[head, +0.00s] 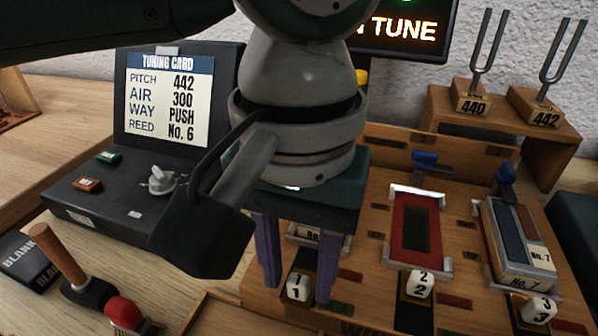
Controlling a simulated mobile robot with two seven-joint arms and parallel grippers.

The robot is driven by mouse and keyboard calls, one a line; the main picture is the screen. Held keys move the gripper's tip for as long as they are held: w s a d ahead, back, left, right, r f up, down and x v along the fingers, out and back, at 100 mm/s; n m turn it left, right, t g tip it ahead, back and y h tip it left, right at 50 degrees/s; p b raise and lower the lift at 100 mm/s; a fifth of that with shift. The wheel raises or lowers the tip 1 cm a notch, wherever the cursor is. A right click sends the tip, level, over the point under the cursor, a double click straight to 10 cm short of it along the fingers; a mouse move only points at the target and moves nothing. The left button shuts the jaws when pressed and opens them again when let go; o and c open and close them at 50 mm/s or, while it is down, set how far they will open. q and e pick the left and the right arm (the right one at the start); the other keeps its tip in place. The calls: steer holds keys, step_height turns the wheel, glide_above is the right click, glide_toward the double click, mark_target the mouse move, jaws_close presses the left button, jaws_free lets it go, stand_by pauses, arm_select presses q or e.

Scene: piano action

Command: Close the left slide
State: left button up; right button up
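My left gripper (297,290) points down from the top centre, over the left part of the wooden action board (375,165). Its two purple fingers are well apart, with nothing visibly held between them. A white block marked 1 (298,287) shows low between the fingertips; I cannot tell whether they touch it. Behind the fingers a pale label with "No." (305,232) is partly visible. The left slide itself is mostly or wholly hidden by my gripper, so its position cannot be told. My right gripper is not in view.
Right of my gripper are a red framed slot (415,228) with a blue knob (425,160), and a No. 7 piece (522,245). Tuning forks (488,45) stand behind. The tuning card console (160,190) and a wooden-handled tool (62,250) are at left.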

arm_select(q)
jaws_close()
stand_by(1.1)
